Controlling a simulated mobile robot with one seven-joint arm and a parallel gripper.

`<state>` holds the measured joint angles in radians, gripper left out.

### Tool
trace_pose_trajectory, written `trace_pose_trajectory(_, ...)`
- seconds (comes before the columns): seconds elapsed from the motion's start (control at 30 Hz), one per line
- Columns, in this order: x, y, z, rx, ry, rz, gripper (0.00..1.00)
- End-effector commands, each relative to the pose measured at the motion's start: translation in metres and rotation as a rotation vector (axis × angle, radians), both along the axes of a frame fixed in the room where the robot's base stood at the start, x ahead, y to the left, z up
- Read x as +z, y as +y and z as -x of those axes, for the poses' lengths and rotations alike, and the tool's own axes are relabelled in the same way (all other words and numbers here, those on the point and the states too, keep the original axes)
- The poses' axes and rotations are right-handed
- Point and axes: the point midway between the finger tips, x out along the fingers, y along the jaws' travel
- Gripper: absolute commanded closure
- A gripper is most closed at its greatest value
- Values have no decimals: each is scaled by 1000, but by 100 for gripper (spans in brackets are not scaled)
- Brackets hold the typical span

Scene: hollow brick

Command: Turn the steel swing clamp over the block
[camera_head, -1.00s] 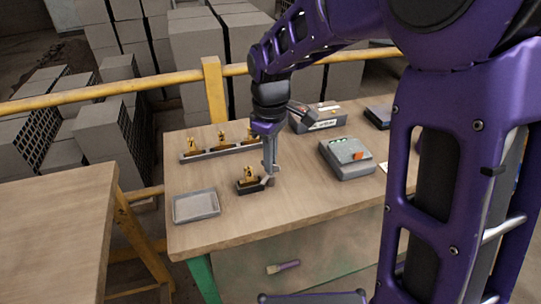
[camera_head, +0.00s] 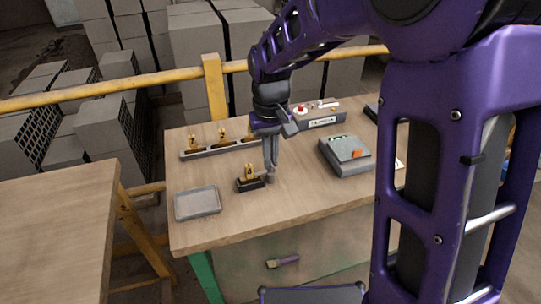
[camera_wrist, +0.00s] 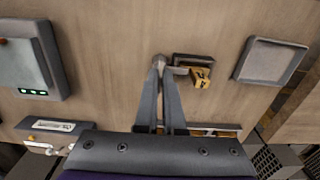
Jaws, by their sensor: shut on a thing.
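The yellow block (camera_head: 249,171), marked with a dark 3, stands in a dark holder (camera_head: 250,185) on the workbench. In the wrist view the block (camera_wrist: 200,78) lies just right of my fingertips. My gripper (camera_head: 271,176) points down beside the holder's right end. In the wrist view my gripper (camera_wrist: 160,68) is shut on the steel swing clamp (camera_wrist: 181,70). The clamp's short grey bar points from the fingertips towards the block. Its tip meets the block's near edge in the picture; I cannot tell whether it touches. The fingers hide part of the clamp.
A grey tray (camera_head: 197,203) lies left of the holder. A rail (camera_head: 222,149) with several yellow blocks stands behind. A grey device with an orange button (camera_head: 346,156) is to the right, and another box (camera_head: 318,115) is behind my gripper.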

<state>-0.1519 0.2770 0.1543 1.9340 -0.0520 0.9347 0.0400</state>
Motion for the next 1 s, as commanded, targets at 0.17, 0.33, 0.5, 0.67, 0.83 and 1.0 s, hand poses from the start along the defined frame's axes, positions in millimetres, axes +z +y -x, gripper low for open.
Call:
trace_pose_trajectory(0.17,0,0,0,-24,-1,0,100)
trace_pose_trajectory(0.33,0,0,0,-29,-1,0,100)
trace_pose_trajectory(0.5,0,0,0,-29,-1,0,100)
trace_pose_trajectory(0.67,0,0,0,-28,-1,0,76)
trace_pose_trajectory(0.83,0,0,0,-27,-1,0,64)
trace_pose_trajectory(1.0,0,0,0,-27,-1,0,64)
